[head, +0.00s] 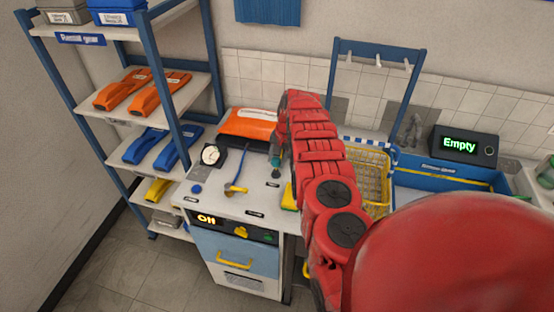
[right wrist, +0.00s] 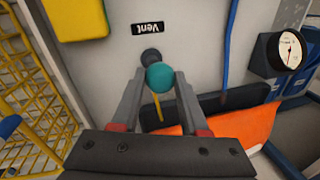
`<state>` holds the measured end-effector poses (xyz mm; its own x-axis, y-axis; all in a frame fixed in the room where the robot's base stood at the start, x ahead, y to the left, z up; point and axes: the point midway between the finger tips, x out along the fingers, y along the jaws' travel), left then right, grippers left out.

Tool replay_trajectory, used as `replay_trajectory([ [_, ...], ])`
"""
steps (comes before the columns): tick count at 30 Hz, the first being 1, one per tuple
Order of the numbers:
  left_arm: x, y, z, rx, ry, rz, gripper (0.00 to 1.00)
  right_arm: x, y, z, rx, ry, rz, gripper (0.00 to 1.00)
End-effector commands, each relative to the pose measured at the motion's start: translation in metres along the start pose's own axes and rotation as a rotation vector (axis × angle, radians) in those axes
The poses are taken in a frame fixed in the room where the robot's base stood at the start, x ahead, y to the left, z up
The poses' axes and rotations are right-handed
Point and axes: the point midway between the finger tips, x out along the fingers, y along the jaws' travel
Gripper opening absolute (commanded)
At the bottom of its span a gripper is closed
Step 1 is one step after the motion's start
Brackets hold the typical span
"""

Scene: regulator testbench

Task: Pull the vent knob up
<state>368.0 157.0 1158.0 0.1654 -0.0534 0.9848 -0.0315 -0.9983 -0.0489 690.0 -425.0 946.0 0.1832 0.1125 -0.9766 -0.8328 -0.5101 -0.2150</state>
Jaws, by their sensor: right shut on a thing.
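The vent knob, a teal ball on a dark round base, stands on the white bench top; it shows between my fingertips in the right wrist view (right wrist: 160,75). The black "Vent" label (right wrist: 147,28) lies just beyond it, upside down in that view. My right gripper (right wrist: 161,80) has one finger on each side of the knob and is shut on it. In the head view the knob (head: 276,162) shows small below the end of my red right arm, which partly hides this area. My left gripper is in neither view.
A pressure gauge (head: 211,155), a yellow-handled lever (head: 236,188) and a blue knob (head: 196,189) are left of the arm. An orange bag (head: 246,125) lies behind. A yellow wire basket (head: 374,168) is right. One display reads "Off" (head: 206,219), another "Empty" (head: 460,145).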

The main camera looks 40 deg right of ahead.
Motion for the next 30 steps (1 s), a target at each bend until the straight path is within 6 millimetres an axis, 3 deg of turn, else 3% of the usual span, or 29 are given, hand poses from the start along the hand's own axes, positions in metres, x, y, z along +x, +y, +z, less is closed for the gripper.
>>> replay_trajectory([
  [12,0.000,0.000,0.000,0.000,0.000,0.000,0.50,-0.001,0.000,0.000,0.000,0.000,0.000,0.00],
  [21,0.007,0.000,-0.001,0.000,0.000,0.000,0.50,-0.032,-0.007,-0.001,0.000,0.001,-0.001,0.00],
  [29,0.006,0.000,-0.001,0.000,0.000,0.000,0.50,-0.033,-0.008,-0.001,0.000,0.003,-0.002,0.00],
  [30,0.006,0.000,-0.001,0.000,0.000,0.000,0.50,-0.033,-0.008,-0.001,0.000,0.003,-0.002,0.49],
])
